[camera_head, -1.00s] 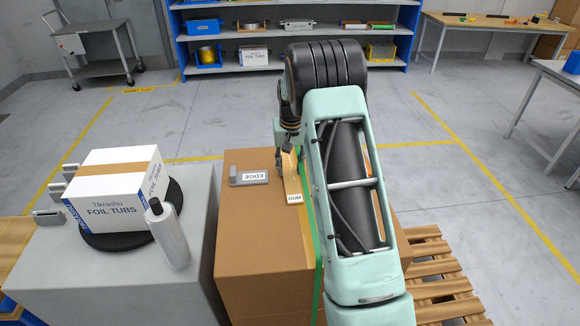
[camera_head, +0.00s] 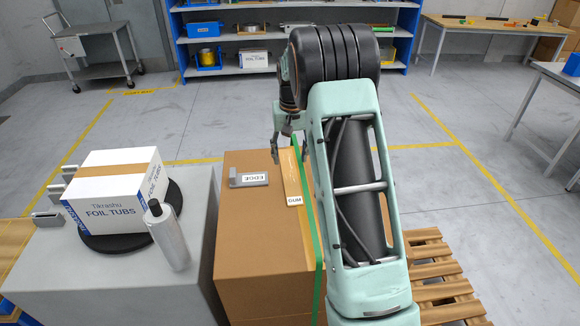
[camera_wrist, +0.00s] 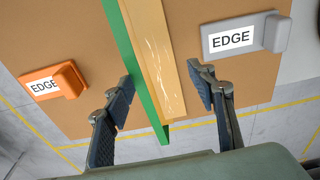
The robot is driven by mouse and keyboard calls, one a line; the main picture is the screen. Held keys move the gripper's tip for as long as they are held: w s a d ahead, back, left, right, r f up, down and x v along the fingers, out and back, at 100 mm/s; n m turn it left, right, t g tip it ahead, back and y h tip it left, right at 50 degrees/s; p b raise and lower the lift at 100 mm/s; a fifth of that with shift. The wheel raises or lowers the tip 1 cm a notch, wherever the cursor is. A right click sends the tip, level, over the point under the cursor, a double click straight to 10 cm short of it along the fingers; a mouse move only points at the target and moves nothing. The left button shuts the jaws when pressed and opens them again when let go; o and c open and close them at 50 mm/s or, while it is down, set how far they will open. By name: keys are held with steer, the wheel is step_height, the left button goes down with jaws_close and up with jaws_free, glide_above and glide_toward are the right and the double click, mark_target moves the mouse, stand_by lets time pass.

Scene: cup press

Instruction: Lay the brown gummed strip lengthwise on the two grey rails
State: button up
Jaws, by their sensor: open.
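The brown gummed strip (camera_head: 291,176), with a white GUM label at its near end, lies on top of the large cardboard box (camera_head: 245,210). In the wrist view the strip (camera_wrist: 158,60) runs between my spread fingers, with pale shiny streaks on its face. My gripper (camera_head: 290,150) is open and empty at the strip's far end; in the wrist view its fingertips (camera_wrist: 163,82) are on either side of the strip, apart from it. Small grey metal pieces (camera_head: 48,217) stand left of the white carton; I cannot tell whether they are the two rails.
A green strap (camera_head: 314,225) runs beside the strip. A grey EDGE piece (camera_head: 248,180) and an orange EDGE piece (camera_wrist: 55,83) lie on the box.

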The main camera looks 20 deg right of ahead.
steer(key=shift+o, duration=0.4)
steer(key=r, duration=0.5)
steer(key=shift+s+r, duration=0.2)
steer(key=shift+s, duration=0.1)
steer(key=g+b, duration=0.1)
glide_above(293, 192)
steer(key=f, duration=0.6)
steer(key=shift+s+d+f, duration=0.1)
steer(key=shift+d+f, duration=0.15)
steer(key=shift+d, duration=0.15)
steer(key=shift+a+f+p, duration=0.2)
steer(key=shift+f, duration=1.15)
steer(key=shift+a+f+p, duration=0.15)
steer(key=shift+f, duration=1.15)
steer(key=c, duration=1)
steer(key=shift+r, duration=0.15)
